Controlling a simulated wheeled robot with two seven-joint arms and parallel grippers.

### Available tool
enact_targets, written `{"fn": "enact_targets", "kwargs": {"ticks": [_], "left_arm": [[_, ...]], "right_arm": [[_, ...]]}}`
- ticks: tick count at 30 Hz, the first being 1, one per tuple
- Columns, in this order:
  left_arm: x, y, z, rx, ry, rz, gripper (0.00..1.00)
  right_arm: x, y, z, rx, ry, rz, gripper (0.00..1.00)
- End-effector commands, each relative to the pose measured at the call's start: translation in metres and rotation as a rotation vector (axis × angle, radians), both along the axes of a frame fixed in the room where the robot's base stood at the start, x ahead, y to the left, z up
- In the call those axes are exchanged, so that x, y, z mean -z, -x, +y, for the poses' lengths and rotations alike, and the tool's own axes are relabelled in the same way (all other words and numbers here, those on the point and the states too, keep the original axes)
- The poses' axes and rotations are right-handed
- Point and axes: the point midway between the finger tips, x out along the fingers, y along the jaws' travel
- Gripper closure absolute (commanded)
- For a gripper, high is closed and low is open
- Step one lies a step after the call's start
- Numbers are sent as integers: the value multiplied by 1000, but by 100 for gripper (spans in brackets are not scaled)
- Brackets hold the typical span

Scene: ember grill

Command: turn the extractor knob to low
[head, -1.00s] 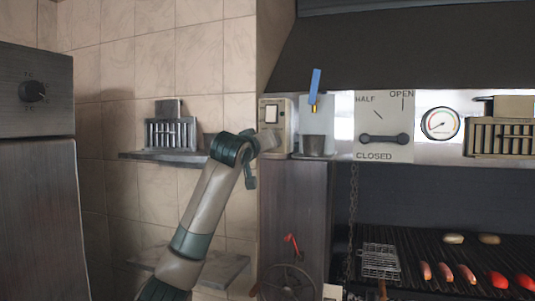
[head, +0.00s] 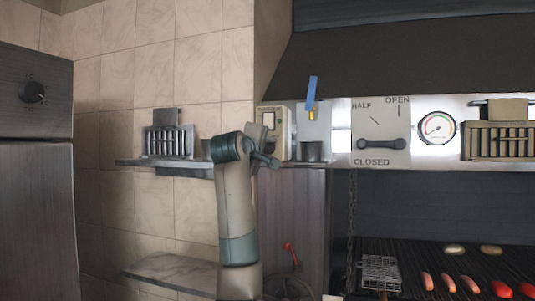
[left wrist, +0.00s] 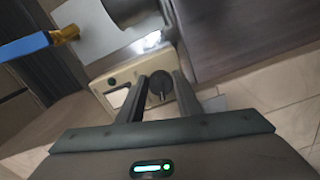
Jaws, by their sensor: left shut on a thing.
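In the head view my left gripper (head: 267,158) is at the lower front of the box and hides much of the knob. I cannot read the knob's setting or any marks around it. My right gripper is not in view.
Right of the box are a blue-handled lever (head: 311,94) above a metal cup (head: 313,151), a damper lever (head: 381,144) pointing level and a dial gauge (head: 437,128). A vented metal box (head: 168,140) stands on the left shelf. Food lies on the grill at lower right.

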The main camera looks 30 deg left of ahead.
Motion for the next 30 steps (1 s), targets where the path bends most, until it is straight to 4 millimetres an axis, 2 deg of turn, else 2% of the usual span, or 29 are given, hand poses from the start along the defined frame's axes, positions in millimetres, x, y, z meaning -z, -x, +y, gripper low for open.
{"fn": "enact_targets", "kwargs": {"ticks": [6, 12, 28, 29, 30], "left_arm": [[-1, 0, -1, 0, 152, -38, 91], [-2, 0, 0, -1, 231, -56, 91], [-2, 0, 1, -2, 262, -62, 91], [-2, 0, 1, -2, 262, -62, 64], [-2, 0, 1, -2, 261, -62, 54]], "right_arm": [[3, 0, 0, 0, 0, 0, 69], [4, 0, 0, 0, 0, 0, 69], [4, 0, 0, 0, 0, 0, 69], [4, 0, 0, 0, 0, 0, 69], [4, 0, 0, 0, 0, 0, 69]]}}
